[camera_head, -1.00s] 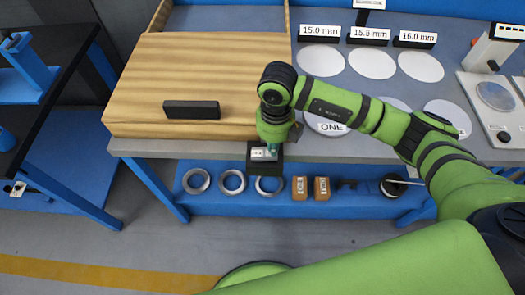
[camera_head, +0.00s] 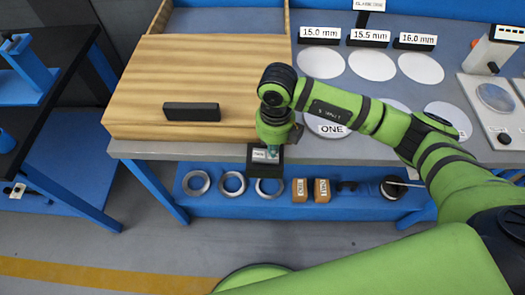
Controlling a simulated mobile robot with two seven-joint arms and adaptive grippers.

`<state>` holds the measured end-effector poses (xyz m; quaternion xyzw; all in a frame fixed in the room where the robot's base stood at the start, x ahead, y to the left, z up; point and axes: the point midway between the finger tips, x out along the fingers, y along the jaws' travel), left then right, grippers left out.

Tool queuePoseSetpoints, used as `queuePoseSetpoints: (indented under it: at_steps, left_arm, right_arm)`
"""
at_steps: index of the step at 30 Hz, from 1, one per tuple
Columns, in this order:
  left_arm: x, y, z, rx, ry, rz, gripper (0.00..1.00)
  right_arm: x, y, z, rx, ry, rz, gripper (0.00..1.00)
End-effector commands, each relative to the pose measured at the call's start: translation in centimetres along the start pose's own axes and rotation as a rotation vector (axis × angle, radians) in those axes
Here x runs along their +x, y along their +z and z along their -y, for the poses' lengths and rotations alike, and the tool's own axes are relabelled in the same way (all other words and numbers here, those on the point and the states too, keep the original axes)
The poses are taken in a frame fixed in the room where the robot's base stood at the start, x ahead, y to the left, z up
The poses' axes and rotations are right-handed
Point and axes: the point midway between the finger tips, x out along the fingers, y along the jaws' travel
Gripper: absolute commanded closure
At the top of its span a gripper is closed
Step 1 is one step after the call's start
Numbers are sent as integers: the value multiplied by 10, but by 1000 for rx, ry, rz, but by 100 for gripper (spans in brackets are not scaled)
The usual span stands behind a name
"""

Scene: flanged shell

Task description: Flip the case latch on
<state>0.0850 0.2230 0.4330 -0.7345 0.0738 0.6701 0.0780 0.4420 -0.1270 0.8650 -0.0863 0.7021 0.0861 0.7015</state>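The wooden case (camera_head: 225,75) sits on the grey workbench, with a black bar-shaped handle (camera_head: 192,111) on its near part. I cannot make out a separate latch. My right arm reaches in from the right, and its wrist points down just right of the case's near right corner. My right gripper (camera_head: 266,153) is at the bench's front edge, beside the case and apart from the handle. A dark block with a small pale label shows at its tip. The fingers are too small and covered to tell open from shut. My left gripper is not in view.
Pale discs with size signs (camera_head: 319,34) cover the bench's right half, with a scale (camera_head: 495,97) at far right. Metal rings (camera_head: 232,184) and small brown blocks (camera_head: 300,190) lie on the blue lower shelf. A black-topped table (camera_head: 60,75) stands at left.

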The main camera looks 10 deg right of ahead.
Motion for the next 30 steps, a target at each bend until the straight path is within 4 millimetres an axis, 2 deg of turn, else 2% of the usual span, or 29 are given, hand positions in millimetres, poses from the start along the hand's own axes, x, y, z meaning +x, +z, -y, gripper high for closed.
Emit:
queuePoseSetpoints:
  at_steps: [1,19,30]
  left_arm:
    - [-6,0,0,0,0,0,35]
    - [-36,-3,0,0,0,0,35]
    - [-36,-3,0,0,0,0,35]
  right_arm:
    - [-8,0,0,0,0,1,100]
    - [-56,0,0,1,0,1,100]
    - [-58,0,0,1,0,0,100]
